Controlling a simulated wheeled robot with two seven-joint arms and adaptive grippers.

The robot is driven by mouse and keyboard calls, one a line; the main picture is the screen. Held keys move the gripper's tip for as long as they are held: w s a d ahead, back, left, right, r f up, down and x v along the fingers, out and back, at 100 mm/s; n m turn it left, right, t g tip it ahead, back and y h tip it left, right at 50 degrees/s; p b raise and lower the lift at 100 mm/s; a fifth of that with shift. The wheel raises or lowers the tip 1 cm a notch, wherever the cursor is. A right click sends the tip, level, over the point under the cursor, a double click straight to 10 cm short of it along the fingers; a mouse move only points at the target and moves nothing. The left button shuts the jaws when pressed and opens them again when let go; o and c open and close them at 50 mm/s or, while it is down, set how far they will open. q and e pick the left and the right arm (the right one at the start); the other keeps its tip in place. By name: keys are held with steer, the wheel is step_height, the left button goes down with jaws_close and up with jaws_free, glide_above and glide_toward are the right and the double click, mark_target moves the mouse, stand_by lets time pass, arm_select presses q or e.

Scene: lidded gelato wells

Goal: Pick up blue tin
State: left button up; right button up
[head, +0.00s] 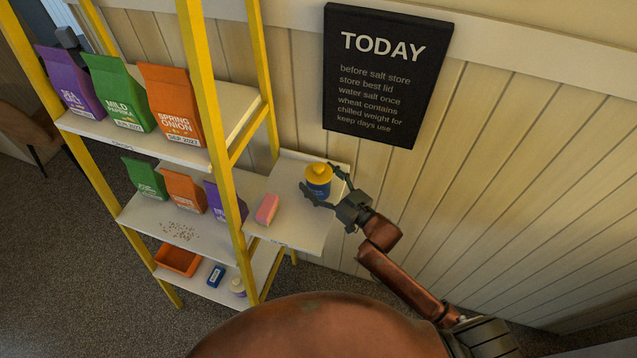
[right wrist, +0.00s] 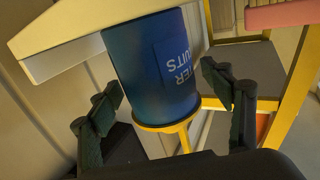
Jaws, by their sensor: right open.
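The blue tin (head: 318,188) with a yellow lid stands upright on the white side shelf (head: 296,232), near the wall. My right gripper (head: 319,180) is open and reaches in from the right, with its fingers either side of the tin. In the right wrist view the tin (right wrist: 155,65) lies ahead between the spread fingers, with white lettering partly visible on it. I cannot tell whether either finger touches it. My left gripper is not in view.
A pink box (head: 267,209) lies on the same shelf, left of the tin. The yellow-framed rack (head: 232,200) holds several bags on its left. An orange tray (head: 178,260) sits on the lowest shelf. A black TODAY board (head: 385,75) hangs above.

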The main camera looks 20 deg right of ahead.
steer(key=c, duration=1.3)
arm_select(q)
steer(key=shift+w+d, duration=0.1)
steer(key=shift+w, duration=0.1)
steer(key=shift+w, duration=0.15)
arm_select(e)
steer(key=shift+r, duration=0.85)
arm_select(q)
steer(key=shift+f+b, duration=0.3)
steer(key=shift+b, duration=0.05)
arm_select(e)
steer(key=s+a+r, duration=0.6)
steer(key=a+r, duration=0.1)
steer(key=s+a+r, duration=0.3)
steer(key=r, duration=0.1)
steer(key=shift+s+a+r, duration=0.15)
steer(key=shift+s+r, duration=0.05)
steer(key=shift+s, duration=0.1)
